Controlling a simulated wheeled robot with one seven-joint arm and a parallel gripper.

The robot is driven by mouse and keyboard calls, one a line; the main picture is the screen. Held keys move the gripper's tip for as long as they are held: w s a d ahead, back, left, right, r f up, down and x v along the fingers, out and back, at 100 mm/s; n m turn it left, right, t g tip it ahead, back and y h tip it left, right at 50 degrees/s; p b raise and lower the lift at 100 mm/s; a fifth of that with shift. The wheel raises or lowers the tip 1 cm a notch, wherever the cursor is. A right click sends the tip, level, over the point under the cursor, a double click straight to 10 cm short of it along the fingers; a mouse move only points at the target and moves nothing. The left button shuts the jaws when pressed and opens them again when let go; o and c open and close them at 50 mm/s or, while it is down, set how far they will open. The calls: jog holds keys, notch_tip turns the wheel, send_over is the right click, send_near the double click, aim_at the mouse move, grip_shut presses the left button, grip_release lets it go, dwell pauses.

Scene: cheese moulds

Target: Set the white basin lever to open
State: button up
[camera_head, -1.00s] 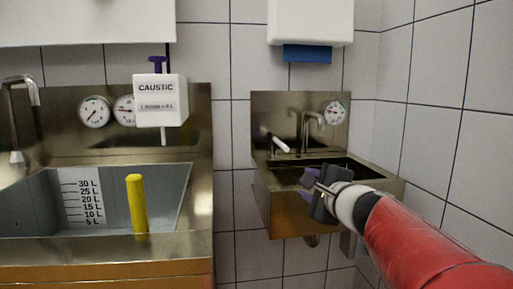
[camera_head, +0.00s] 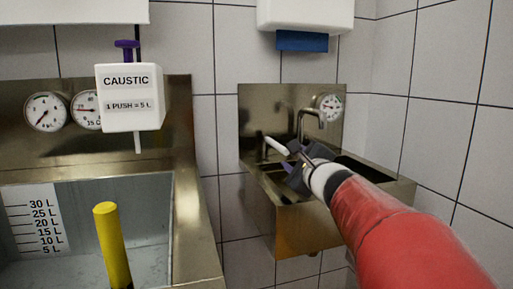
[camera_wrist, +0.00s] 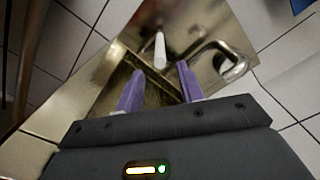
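The white lever (camera_head: 277,146) sticks out from the back panel of the small steel basin (camera_head: 300,228), left of the curved tap (camera_head: 311,118). In the wrist view the white lever (camera_wrist: 160,50) lies ahead, in line with the gap between my fingers. My gripper (camera_head: 295,157) is close to the lever's near end in the head view. In the wrist view my gripper (camera_wrist: 157,84) has its two purple fingers apart with nothing between them. The lever appears just beyond the fingertips; I cannot tell whether anything touches.
A round gauge (camera_head: 329,107) sits right of the tap. A white dispenser with blue paper (camera_head: 302,41) hangs above. On the left are a caustic dispenser (camera_head: 131,97), a large sink (camera_head: 185,235) and a yellow post (camera_head: 110,240) in it. Tiled wall closes the right.

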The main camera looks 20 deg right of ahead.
aim_at(282, 146)
jog(key=w+p, duration=0.1)
jog(key=w, duration=0.6)
jog(key=shift+w, duration=0.4)
grip_shut()
